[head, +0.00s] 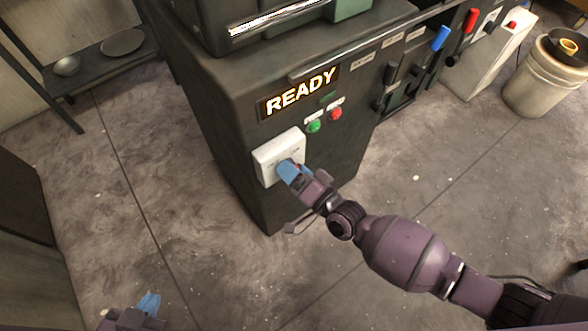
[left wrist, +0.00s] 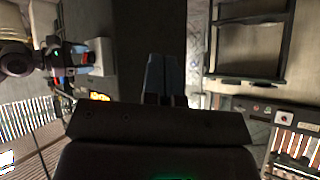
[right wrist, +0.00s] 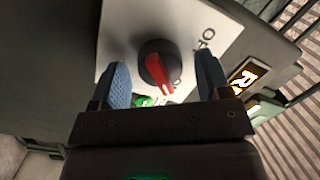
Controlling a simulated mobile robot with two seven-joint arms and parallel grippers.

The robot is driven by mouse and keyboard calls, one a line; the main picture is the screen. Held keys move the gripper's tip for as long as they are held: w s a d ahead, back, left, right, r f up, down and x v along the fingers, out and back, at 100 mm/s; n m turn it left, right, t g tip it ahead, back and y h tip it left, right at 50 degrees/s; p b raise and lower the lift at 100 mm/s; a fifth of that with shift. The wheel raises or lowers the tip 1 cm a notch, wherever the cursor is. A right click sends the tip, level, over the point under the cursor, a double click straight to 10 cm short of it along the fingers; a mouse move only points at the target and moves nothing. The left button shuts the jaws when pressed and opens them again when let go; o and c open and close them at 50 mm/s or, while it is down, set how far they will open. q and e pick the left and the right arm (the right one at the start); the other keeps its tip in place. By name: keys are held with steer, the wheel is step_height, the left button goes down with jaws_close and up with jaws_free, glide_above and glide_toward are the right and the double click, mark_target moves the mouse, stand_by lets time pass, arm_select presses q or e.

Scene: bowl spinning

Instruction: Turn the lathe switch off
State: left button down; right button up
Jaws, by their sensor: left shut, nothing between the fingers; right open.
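The lathe switch is a dark round knob with a red handle (right wrist: 157,68) on a white plate (right wrist: 115,35) in the right wrist view. The white switch box (head: 270,160) is on the front of the dark machine in the head view, where my gripper hides the knob. My right gripper (head: 287,170) is open at the box. In the right wrist view its blue fingers (right wrist: 164,70) stand on either side of the knob, apparently not touching it. Part of "OFF"-like lettering shows right of the knob. My left gripper (head: 150,303) is shut and empty, low at the left, away from the machine.
A lit READY sign (head: 300,92), a green button (head: 314,126) and a red button (head: 336,114) are above the box. Levers with blue and red grips (head: 440,38) stand to the right. A bucket (head: 545,85) is far right.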

steer(key=c, duration=0.9)
